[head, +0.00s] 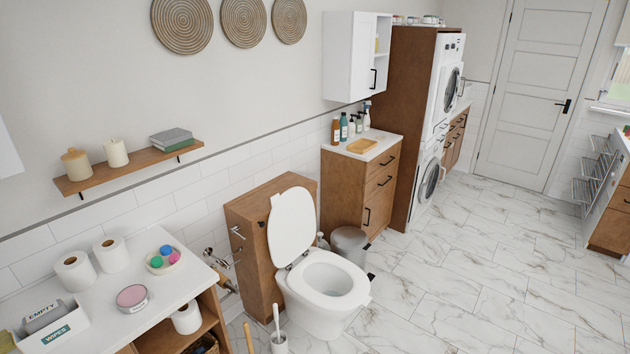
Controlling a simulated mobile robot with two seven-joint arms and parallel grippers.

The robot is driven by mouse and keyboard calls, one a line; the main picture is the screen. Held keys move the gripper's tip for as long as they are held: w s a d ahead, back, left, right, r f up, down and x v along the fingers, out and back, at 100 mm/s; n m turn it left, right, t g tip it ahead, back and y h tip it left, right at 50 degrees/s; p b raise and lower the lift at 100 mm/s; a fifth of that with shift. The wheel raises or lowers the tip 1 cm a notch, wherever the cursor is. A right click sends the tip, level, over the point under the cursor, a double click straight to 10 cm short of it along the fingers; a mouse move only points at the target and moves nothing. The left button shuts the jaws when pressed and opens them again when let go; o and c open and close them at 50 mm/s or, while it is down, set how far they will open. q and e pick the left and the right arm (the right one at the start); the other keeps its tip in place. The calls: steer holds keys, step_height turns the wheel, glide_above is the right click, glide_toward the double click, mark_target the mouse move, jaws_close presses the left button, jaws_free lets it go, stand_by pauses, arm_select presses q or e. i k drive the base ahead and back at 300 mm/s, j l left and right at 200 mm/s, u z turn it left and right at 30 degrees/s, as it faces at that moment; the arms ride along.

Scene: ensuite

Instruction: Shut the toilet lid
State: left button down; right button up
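The white toilet (318,302) stands on the tiled floor in the lower middle of the head view, in front of a wooden cistern cabinet (255,235). Its lid (291,226) is up, leaning back against the cabinet. The seat (347,300) is down on the bowl, and the open bowl shows through it. Neither of my grippers shows in this view.
A white-topped shelf unit (160,300) with rolls is at the lower left. A toilet brush (279,340) stands left of the bowl. A grey bin (349,243) and wooden vanity (361,185) are behind it. The marble floor (470,270) to the right is clear.

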mark_target(291, 226)
steer(key=i, duration=1.2)
steer(key=i+z, duration=0.1)
steer(key=i, duration=1.05)
steer(key=i+j+z, duration=0.1)
steer(key=i, duration=1.1)
